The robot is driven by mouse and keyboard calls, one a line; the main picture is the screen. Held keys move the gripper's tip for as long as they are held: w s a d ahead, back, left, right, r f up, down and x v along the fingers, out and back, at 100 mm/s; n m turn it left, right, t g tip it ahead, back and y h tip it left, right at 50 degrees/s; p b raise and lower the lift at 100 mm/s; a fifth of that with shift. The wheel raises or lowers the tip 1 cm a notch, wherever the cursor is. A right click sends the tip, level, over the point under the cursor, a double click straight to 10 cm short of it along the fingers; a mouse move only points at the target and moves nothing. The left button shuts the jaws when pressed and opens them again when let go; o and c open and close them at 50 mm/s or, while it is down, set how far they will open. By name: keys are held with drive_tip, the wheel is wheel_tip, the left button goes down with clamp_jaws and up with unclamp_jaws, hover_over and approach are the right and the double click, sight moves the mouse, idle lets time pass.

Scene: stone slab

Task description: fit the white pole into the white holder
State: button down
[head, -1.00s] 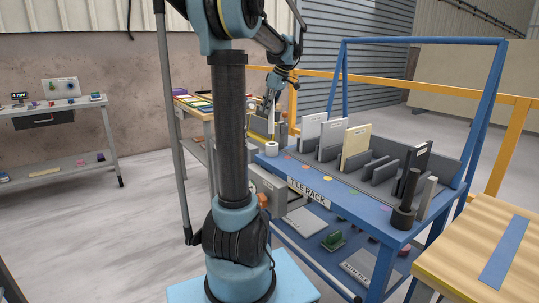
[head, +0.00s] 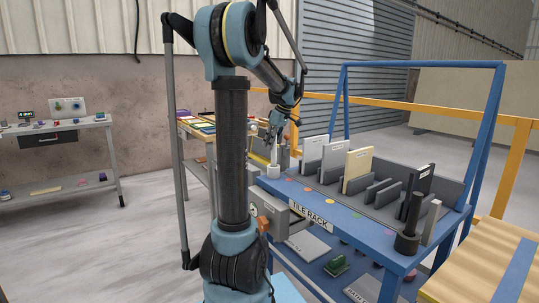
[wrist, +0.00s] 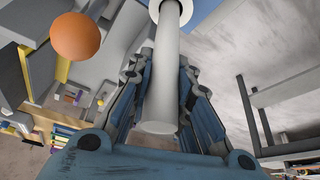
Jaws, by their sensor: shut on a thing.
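The white pole (head: 275,153) is upright in my gripper (head: 276,135), which is shut on its upper part. The white holder (head: 273,171) is a short round piece at the near left corner of the blue tile rack table. The pole's lower end meets the holder's top in the head view; how deep it sits inside cannot be told. In the wrist view the pole (wrist: 161,75) runs between the fingers towards the holder (wrist: 170,4), whose white rim shows around its far end.
The blue rack table (head: 345,228) carries upright tiles, grey dividers and a black pole in a black holder (head: 407,242) at its right end. A side table with colourful items (head: 197,121) stands behind my arm. An orange ball (wrist: 78,37) shows close in the wrist view.

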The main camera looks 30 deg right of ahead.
sight(273, 153)
drive_tip(key=shift+f, duration=2.05)
drive_tip(key=c, duration=1.5)
unclamp_jaws()
drive_tip(key=shift+o, duration=0.2)
